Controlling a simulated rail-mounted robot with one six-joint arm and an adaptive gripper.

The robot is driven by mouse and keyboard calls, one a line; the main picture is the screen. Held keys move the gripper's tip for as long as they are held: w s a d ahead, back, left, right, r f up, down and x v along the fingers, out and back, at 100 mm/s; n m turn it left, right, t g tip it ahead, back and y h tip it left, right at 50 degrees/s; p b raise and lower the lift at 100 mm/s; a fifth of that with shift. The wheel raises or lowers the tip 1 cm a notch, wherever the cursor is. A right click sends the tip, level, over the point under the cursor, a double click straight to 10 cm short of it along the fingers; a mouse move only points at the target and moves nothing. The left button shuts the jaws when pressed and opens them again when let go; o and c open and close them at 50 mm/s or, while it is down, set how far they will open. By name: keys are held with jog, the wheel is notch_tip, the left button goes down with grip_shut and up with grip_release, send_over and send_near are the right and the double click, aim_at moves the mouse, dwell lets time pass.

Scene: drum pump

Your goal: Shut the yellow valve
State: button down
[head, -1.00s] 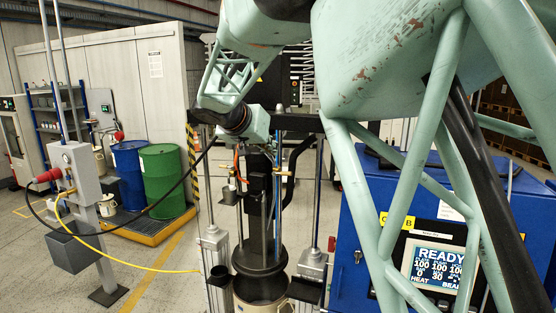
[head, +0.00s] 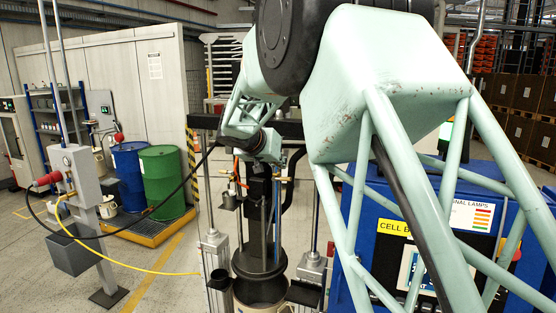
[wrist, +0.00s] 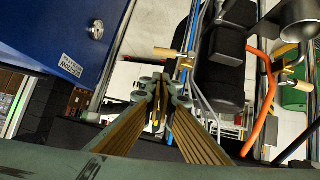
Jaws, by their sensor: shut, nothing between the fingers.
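Two small valves with yellow-tan handles show in the wrist view; I cannot tell which is the yellow valve of the task. One handle (wrist: 165,53) is at upper centre beside a blue hose, pointing left. The other handle (wrist: 293,66) is at the right near an orange hose. My gripper (wrist: 160,84) is shut and empty, its fingers pointing up the picture. It appears below the left handle and does not visibly touch it. In the head view my gripper is hidden by my wrist, and the valves by the pump are too small to read.
The black pump column (head: 262,215) stands between metal posts. A blue cabinet (head: 392,262) is close on the right; it also fills the wrist view's upper left (wrist: 55,35). Orange (wrist: 262,105) and blue hoses run near my gripper. Blue and green drums (head: 162,180) stand at the left.

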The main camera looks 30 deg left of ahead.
jog(key=shift+w+d+f+p, duration=0.1)
jog(key=shift+w+f+p, duration=0.2)
jog(key=shift+f, duration=0.75)
jog(key=shift+w+d+f+p, duration=0.15)
jog(key=shift+w+f, duration=0.15)
jog(key=shift+f, duration=0.7)
jog(key=shift+a, duration=0.1)
jog(key=shift+f+b, duration=0.65)
jog(key=shift+b, duration=2.25)
jog(key=shift+w+d+f+m+y+b, duration=0.1)
jog(key=shift+d+f+m+y+b, duration=0.3)
jog(key=shift+b, duration=2.2)
jog(key=shift+a+r, duration=0.15)
jog(key=shift+r, duration=0.2)
jog(key=b, duration=0.2)
send_near(286, 178)
notch_tip(286, 178, up, 4)
jog(key=shift+v, duration=1.45)
